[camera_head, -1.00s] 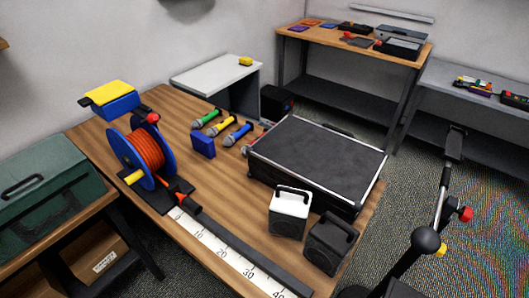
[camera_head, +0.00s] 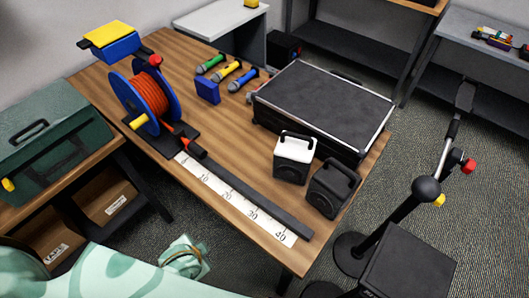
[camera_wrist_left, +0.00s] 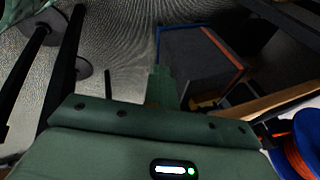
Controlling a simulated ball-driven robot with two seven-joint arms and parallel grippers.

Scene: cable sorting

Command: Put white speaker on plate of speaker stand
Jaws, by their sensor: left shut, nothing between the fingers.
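The white speaker (camera_head: 293,158) stands upright on the wooden table near its right front edge, with a black handle on top and a dark front grille. A black speaker (camera_head: 332,188) stands beside it on the right. A flat black square plate (camera_head: 408,264), which looks like the speaker stand's plate, is at the lower right beyond the table edge, empty on top. My left gripper (camera_wrist_left: 163,88) is shut and empty in the left wrist view, over dark floor and furniture, away from the white speaker. My right gripper is not in view.
A black case (camera_head: 325,108) lies behind the speakers. A blue reel with orange cable (camera_head: 150,97) and a measuring strip (camera_head: 236,201) lie left. Several microphones lie further back.

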